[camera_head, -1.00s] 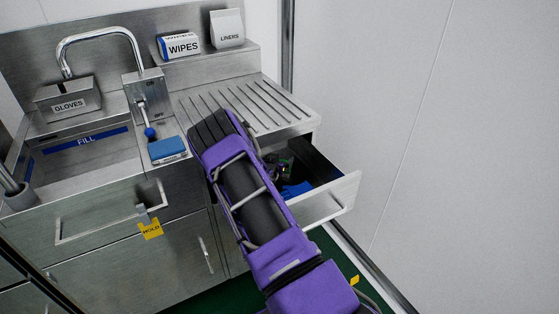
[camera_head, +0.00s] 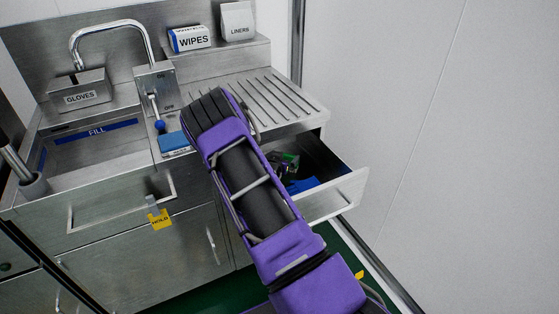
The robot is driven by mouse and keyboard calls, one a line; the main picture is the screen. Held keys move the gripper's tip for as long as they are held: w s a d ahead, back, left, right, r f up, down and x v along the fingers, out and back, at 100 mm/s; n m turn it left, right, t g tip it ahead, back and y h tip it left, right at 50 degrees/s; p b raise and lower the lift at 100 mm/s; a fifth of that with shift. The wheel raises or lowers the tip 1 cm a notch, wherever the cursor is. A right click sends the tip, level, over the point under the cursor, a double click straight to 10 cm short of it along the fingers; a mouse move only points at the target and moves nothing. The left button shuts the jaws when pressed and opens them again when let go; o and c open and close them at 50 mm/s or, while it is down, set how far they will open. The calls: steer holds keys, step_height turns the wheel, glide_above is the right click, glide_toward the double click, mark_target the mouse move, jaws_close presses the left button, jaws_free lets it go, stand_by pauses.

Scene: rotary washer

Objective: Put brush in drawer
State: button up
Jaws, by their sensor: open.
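A blue block-shaped item (camera_head: 174,142), which looks like the brush, lies on the counter's front edge beside the sink, just left of my arm. My arm partly covers its right end. The drawer (camera_head: 338,195) under the ribbed drainboard is pulled open at the right. Inside it are a blue item (camera_head: 302,186) and a small dark and green item (camera_head: 288,160), too small and shaded to identify. My purple and black arm crosses the middle of the view, in front of the counter and the drawer's left side. My gripper is hidden behind the arm.
A box of wipes (camera_head: 190,39) and a liners bag (camera_head: 237,21) stand on the back ledge. A gloves box (camera_head: 79,92) and a curved faucet (camera_head: 112,24) are at the sink. A yellow tag (camera_head: 160,219) hangs from the left handle. A white wall (camera_head: 440,140) bounds the right.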

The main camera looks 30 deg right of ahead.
steer(key=v, duration=0.6)
steer(key=shift+s+a+r+p, duration=0.15)
steer(key=shift+s+a+p, duration=0.1)
steer(key=shift+p, duration=0.05)
